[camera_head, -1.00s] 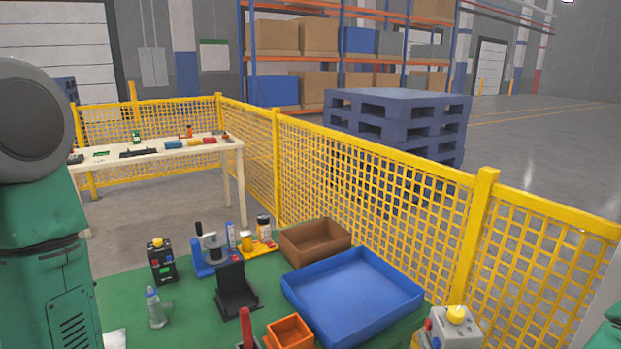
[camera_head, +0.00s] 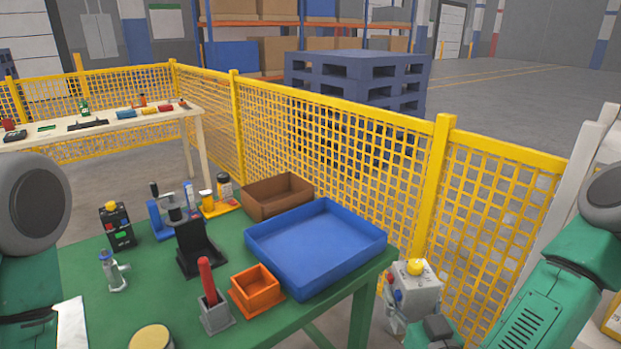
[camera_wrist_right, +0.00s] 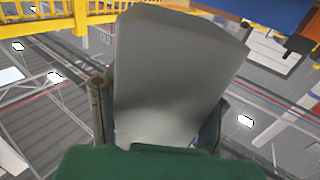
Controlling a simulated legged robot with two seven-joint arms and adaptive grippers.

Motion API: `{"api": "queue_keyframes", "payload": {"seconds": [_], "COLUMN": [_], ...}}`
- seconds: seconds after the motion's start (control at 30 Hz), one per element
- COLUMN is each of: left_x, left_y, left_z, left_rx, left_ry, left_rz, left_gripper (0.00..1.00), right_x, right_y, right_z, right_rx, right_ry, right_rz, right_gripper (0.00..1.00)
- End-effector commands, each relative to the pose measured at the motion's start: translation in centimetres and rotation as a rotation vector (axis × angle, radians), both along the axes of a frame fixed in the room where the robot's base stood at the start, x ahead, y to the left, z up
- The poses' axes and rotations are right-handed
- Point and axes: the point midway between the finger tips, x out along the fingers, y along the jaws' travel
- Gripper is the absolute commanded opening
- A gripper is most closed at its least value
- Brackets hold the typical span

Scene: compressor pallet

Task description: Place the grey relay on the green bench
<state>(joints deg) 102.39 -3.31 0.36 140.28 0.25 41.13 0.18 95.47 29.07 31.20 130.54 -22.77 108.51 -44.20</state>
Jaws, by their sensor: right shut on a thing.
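The grey relay (camera_head: 416,287), a boxy grey body with a yellow dome on top and red and blue knobs on its side, is off the right edge of the bench, before the fence. My right gripper (camera_head: 405,315) is shut on it from below. In the right wrist view its plain grey face (camera_wrist_right: 175,80) fills the space between the fingers. The green bench (camera_head: 90,262) is left of the relay, its top crowded. My left arm shows at the left edge; its gripper is out of view.
A blue tray (camera_head: 316,243) is at the bench's right edge, with a brown bin (camera_head: 277,198) behind and an orange bin (camera_head: 257,290) in front. A black stand (camera_head: 198,250) and red-handled holder (camera_head: 212,305) are nearby. Yellow mesh fence (camera_head: 335,140) runs behind. Bench space lies front-left.

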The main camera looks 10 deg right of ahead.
Motion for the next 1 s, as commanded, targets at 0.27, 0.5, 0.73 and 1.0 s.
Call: {"api": "queue_keyframes", "payload": {"seconds": [0.27,0.5,0.73,1.0], "left_x": [0.0,0.3,0.2,0.2], "left_y": [0.1,0.0,0.0,0.0], "left_z": [0.0,0.0,0.0,0.0], "left_rx": [-0.002,-0.001,-0.001,-0.001], "left_ry": [0.000,0.002,0.002,0.003], "left_rz": [0.000,0.000,0.000,0.000], "left_gripper": [0.80,0.80,0.80,0.80], "right_x": [-0.2,-1.7,-3.3,-4.2], "right_y": [1.4,6.6,11.8,15.2], "right_z": [0.7,3.4,6.0,7.6], "right_rx": [0.000,-0.005,-0.006,-0.005], "right_ry": [-0.003,-0.004,-0.003,0.000], "right_rz": [0.051,0.285,0.531,0.686], "right_gripper": [0.11,0.11,0.11,0.11]}}
